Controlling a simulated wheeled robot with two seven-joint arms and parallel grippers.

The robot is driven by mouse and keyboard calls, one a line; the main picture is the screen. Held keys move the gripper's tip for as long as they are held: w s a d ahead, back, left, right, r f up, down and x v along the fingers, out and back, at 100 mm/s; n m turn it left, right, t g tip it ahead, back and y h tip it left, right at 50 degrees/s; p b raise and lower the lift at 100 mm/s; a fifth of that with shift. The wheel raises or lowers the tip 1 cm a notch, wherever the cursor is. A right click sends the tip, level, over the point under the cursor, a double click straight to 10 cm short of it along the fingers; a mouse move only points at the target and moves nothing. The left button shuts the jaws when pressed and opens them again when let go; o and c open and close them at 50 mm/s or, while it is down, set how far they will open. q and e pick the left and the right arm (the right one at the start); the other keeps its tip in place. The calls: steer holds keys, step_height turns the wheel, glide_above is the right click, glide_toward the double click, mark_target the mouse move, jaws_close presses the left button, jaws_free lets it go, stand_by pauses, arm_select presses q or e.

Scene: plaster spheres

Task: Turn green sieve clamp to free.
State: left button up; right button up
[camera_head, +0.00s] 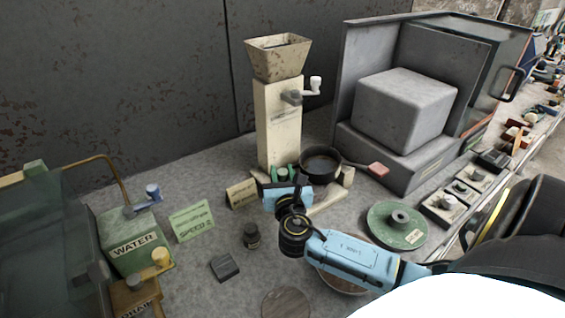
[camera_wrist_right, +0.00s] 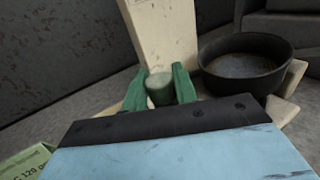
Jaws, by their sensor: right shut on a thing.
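The green sieve clamp (camera_wrist_right: 160,90) is at the foot of the cream hopper column (camera_head: 277,125). My left gripper is not in view.
A grey block (camera_head: 405,108) stands in an open grey cabinet at the back right. A green disc (camera_head: 397,225) lies at right. A green water box (camera_head: 133,240), a speed card (camera_head: 192,221) and a dark jar (camera_head: 251,236) stand at left. My right forearm covers the front right.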

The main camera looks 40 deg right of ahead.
steer(key=m+g+h+p, duration=0.1)
steer(key=m+g+h, duration=0.2)
steer(key=shift+a+p, duration=0.15)
steer(key=shift+p, duration=0.15)
steer(key=m+g+h, duration=0.2)
steer(key=shift+g+p, duration=0.3)
steer(key=shift+g, duration=0.1)
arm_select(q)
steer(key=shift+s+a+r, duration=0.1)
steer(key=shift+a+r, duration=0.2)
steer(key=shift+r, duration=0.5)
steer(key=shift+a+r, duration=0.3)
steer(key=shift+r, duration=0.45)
arm_select(e)
steer(key=shift+m+g+h, duration=0.9)
steer(key=shift+m+g, duration=0.2)
steer(key=shift+g, duration=0.3)
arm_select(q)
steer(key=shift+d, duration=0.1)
arm_select(e)
steer(key=o, duration=0.9)
steer(key=shift+o, duration=0.2)
